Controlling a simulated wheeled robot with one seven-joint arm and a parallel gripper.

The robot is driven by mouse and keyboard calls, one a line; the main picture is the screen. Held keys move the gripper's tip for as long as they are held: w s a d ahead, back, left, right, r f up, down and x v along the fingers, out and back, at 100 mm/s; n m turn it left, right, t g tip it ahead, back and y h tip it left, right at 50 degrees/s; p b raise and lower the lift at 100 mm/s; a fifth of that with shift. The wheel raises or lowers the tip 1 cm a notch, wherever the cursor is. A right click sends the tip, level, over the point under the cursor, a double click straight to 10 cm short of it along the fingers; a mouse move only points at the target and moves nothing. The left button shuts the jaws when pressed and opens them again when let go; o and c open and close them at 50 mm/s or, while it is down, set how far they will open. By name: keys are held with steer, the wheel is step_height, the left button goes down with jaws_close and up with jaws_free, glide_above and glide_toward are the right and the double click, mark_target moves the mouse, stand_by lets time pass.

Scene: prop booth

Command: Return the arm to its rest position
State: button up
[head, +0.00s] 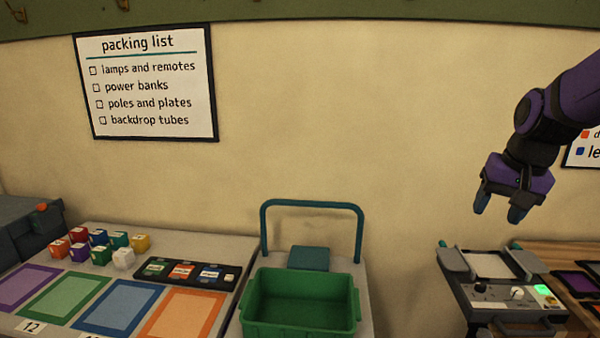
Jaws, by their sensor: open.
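My gripper (499,211) is at the upper right in the head view, on the end of my purple and black arm. Its two dark teal fingertips point down and stand apart, with nothing seen between them. It hangs in the air in front of the cream wall, above the grey device with a lit green patch. No object touches it.
A green bin (300,328) sits on a cart with a teal handle (312,204). At left, a table holds coloured mats (118,307), several small cubes (97,239) and a black tray (230,281). A grey device (507,310) stands at lower right. A packing list (146,84) hangs above.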

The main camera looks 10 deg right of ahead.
steer(key=s+a+r+n+t, duration=0.1)
steer(key=s+a+r+n, duration=0.1)
steer(key=s+a, duration=0.3)
steer(key=s+a+r+n+t, duration=0.1)
steer(key=s+a+r+n, duration=0.2)
steer(key=s+a, duration=0.3)
steer(key=shift+s+a+n, duration=0.3)
steer(key=shift+s+n, duration=0.2)
steer(key=shift+s, duration=0.95)
stand_by(0.5)
